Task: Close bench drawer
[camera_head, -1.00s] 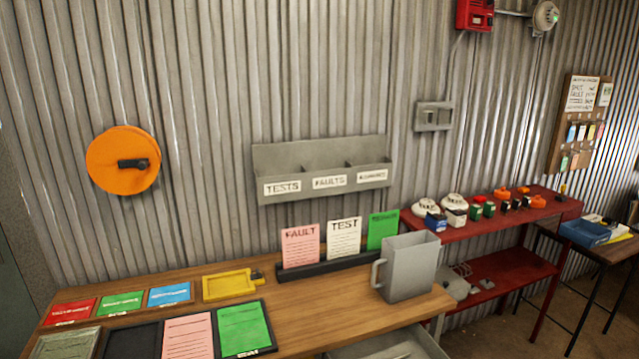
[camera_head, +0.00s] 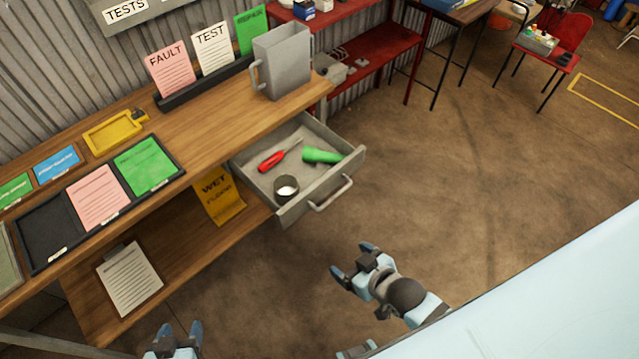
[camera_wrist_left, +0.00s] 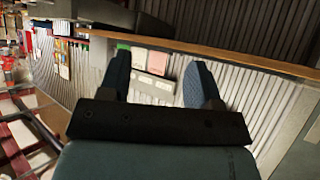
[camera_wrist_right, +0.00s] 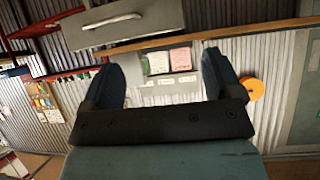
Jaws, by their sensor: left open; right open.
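The bench drawer (camera_head: 300,172) is pulled out from under the right end of the wooden bench (camera_head: 200,125). It holds a red screwdriver (camera_head: 275,158), a green torch-like object (camera_head: 322,156) and a small round tin (camera_head: 286,187). Its handle (camera_head: 331,193) is on the front panel. My right gripper (camera_head: 354,262) is open and empty, apart from the drawer and below its handle in the head view. The drawer front also shows in the right wrist view (camera_wrist_right: 125,22). My left gripper (camera_head: 178,338) is open and empty at the bottom edge, left of the drawer.
A grey jug (camera_head: 281,62) stands on the bench above the drawer, beside a card rack (camera_head: 205,82). A lower shelf (camera_head: 180,255) holds a clipboard (camera_head: 130,278) and a yellow sign (camera_head: 218,198). The floor (camera_head: 450,180) right of the drawer is clear.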

